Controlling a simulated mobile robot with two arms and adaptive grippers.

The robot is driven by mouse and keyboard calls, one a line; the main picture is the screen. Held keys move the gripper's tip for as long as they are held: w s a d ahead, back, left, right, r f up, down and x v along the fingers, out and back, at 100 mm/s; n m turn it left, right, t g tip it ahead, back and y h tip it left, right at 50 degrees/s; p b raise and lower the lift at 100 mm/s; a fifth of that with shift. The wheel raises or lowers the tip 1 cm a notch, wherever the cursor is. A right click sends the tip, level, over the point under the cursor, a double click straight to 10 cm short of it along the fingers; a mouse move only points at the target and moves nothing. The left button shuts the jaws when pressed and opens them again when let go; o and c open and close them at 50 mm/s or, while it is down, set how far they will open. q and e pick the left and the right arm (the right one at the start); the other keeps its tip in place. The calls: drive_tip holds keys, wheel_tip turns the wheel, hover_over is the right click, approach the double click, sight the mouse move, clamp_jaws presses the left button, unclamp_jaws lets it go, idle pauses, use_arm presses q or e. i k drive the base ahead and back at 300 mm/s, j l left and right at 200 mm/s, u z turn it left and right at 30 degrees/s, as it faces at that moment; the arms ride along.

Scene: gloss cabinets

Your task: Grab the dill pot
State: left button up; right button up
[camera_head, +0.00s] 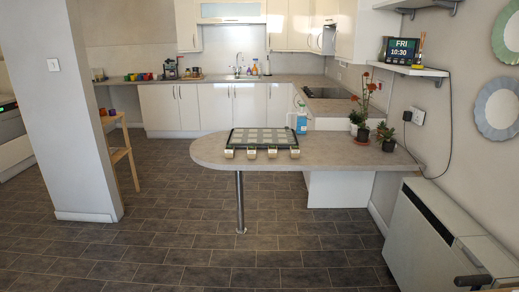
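Several small pots with pale fronts (251,153) stand in a row at the front edge of a dark-rimmed tray (262,130) on the grey peninsula counter. Their labels are too small to read, so I cannot tell which is dill. Potted plants (388,146) in dark pots stand at the counter's right end by the wall; one has tall stems with orange-red tops (366,88). A dark part, which looks like my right gripper (473,281), shows at the bottom right, far from the pots. Its fingers are not clear. My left gripper is out of view.
The peninsula (215,150) has a rounded left end on a metal leg (240,200). A blue bottle (302,120) stands behind the tray. A white pillar (65,120) is at left and a heater (435,245) at right. The tiled floor (200,260) ahead is clear.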

sight(229, 151)
drive_tip(key=i, duration=2.15)
